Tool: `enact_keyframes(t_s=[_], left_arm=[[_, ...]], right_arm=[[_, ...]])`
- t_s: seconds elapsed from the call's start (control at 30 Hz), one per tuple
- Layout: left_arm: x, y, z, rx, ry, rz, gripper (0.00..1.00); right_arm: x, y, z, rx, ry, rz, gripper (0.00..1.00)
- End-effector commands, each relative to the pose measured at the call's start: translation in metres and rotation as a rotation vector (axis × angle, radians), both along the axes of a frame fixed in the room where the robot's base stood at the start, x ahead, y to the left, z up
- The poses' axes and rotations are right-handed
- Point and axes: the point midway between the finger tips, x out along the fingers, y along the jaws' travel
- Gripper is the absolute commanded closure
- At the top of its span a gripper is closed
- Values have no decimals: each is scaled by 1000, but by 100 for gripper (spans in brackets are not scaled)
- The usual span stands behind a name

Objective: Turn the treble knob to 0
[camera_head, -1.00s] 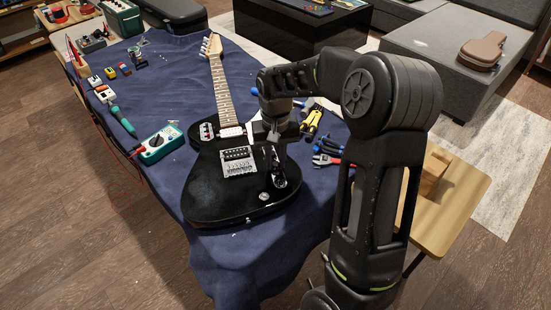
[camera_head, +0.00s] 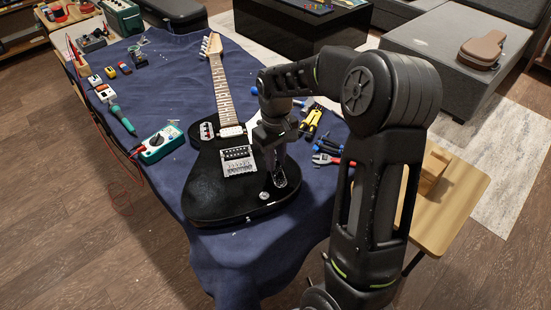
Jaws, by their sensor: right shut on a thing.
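A black electric guitar (camera_head: 225,190) lies face up on a dark blue cloth, its neck pointing to the back. Its control plate (camera_head: 281,182) is on the right side of the body. My right gripper (camera_head: 274,160) points down at the upper part of this plate and is shut on a knob there. The gripper hides the knob, so I cannot read its setting or tell which knob it is. A small round silver part (camera_head: 264,196) shows on the body left of the plate. My left gripper is not in view.
The blue cloth (camera_head: 235,262) is bare in front. A wooden stool (camera_head: 452,205) stands at the right.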

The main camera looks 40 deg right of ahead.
Motion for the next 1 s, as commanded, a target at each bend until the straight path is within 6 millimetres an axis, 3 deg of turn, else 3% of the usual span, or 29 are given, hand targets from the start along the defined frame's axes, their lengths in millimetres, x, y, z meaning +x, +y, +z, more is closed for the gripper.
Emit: enact_keyframes(t_s=[0.2,0.23,0.47,0.77,1.0], left_arm=[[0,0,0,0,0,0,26],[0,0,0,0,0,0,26],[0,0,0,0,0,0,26],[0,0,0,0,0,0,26],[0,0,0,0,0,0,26]], right_arm=[[1,0,1,-1,-3,-1,100],[1,0,1,-1,-3,-1,77],[1,0,0,-1,-2,-1,58],[0,0,1,0,-1,-1,57],[1,0,25,-1,-5,-1,57]])
